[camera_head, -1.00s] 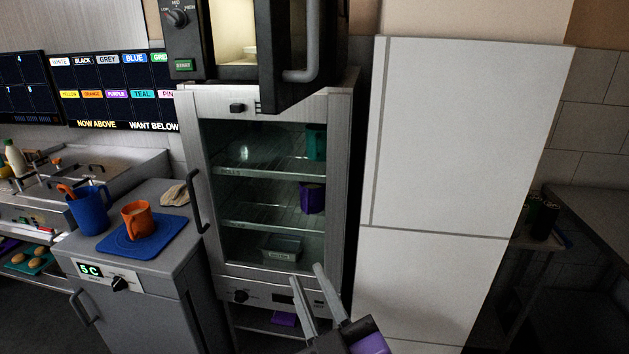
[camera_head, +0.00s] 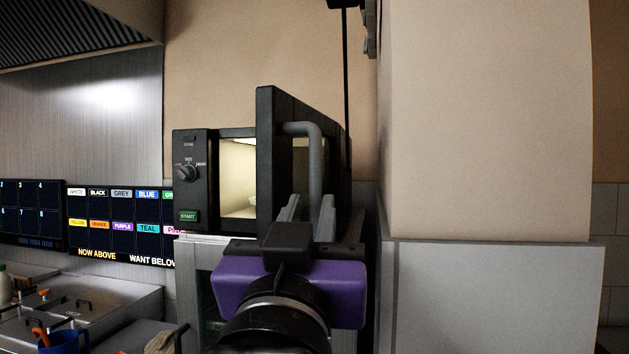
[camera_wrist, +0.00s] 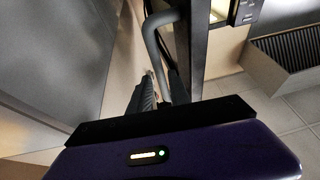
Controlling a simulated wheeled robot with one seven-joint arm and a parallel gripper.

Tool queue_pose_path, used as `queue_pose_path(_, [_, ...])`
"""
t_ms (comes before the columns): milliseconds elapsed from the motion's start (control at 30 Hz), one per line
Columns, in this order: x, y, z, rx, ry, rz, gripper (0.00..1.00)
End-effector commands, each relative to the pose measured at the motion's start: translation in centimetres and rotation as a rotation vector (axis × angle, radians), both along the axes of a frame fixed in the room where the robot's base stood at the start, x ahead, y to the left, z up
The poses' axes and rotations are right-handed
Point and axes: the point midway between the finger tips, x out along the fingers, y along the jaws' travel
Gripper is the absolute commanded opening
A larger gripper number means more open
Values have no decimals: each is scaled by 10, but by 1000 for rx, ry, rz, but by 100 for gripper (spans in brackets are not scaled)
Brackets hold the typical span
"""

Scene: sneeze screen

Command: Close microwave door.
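The black microwave (camera_head: 188,150) stands on the steel cabinet, its lit interior showing. Its door (camera_head: 268,140) is open, swung out toward me, with a grey bar handle (camera_head: 316,165) on its right side. My purple gripper (camera_head: 309,208) is raised at the lower end of the handle, its two fingers apart. In the wrist view the handle (camera_wrist: 152,45) runs down toward the fingertips (camera_wrist: 158,90), and the door (camera_wrist: 196,50) lies right of it. I cannot tell whether the fingers touch the handle.
A tall white panel (camera_head: 490,290) stands close on the right, below a beige wall column (camera_head: 485,120). A colour-label board (camera_head: 120,225) and a steel counter (camera_head: 75,305) are at the left.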

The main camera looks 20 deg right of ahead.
Motion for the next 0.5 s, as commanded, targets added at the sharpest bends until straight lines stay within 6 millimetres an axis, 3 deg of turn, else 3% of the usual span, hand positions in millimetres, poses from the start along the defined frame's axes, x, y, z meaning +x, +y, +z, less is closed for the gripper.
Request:
queue_pose_path(167, [11,-7,10,4,-1,-4,23])
queue_pose_path(500, [53,-26,29,2,-1,-3,23])
